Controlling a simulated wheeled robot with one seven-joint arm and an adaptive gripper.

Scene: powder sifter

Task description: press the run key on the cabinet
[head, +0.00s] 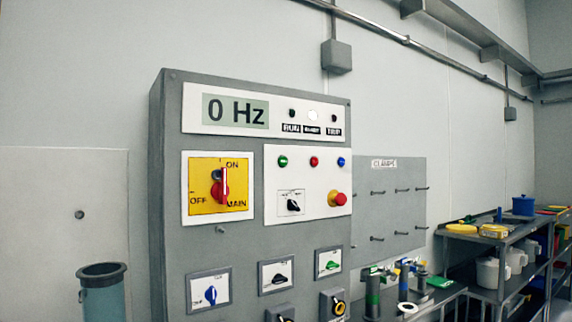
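The grey control cabinet (240,250) stands in the middle of the head view. Its display (235,111) reads 0 Hz. A green button (282,161), a red button (314,162) and a blue button (341,162) sit in a row on the white panel; I cannot read any marking that tells which is the run key. Above them, the lamp over the RUN label (291,113) is dark, the middle lamp (312,115) is bright white and the TRIP lamp (334,118) is dark. My gripper is not in view.
A red main switch (220,187) on yellow stands upright. A red mushroom button (339,199) and a black selector (293,205) sit below the buttons. Several selectors are lower down. A bench (440,298) and loaded shelves (490,240) stand at right.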

